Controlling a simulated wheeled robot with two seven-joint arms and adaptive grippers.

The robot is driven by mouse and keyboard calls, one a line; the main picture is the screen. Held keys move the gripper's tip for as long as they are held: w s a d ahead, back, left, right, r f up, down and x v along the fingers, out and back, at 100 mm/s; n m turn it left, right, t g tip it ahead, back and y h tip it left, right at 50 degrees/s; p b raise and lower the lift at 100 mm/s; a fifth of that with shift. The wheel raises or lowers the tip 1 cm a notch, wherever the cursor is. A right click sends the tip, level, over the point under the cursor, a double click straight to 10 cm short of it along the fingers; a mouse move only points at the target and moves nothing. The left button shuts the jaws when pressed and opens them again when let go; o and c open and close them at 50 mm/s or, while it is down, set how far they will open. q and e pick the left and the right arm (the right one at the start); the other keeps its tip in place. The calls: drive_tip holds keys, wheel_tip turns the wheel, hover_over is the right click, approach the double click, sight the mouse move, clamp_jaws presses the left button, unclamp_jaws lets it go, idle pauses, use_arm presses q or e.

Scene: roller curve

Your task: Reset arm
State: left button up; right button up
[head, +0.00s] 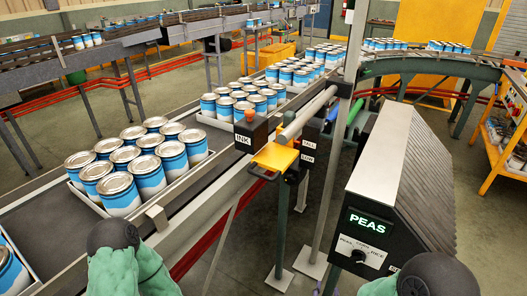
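Green-covered parts of my own two arms with black rounded joints show at the bottom left and bottom right edges of the head view. No gripper fingers are visible, so I cannot see whether either gripper is open or holds anything. A black box labelled INK (246,138) with an orange knob on top stands at the conveyor's near rail. A yellow plate (275,157) with a dark handle sits beside it. A control box (362,235) at the lower right has a lit green PEAS display and a white selector dial.
A grey sloped cover (385,170) and metal posts (335,170) stand to the right. A green curved conveyor (440,70) runs behind. Open floor (450,190) lies at the right.

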drive_tip(key=s+a+f+n+g+y+p, duration=0.1)
drive_tip(key=a+f+n+g+y+p, duration=0.1)
drive_tip(key=a+f+n+g+y, duration=0.45)
drive_tip(key=s+a+f+n+g+y+p, duration=0.1)
drive_tip(key=s+a+f+n+g+p, duration=0.1)
drive_tip(key=s+f+g, duration=0.3)
drive_tip(key=s+f+p, duration=0.1)
drive_tip(key=s+f, duration=0.2)
drive_tip(key=s, duration=0.2)
drive_tip(key=shift+a+f+y, duration=0.15)
drive_tip(key=shift+f+y, duration=0.1)
drive_tip(key=shift+y, duration=0.1)
drive_tip(key=shift+w, duration=0.1)
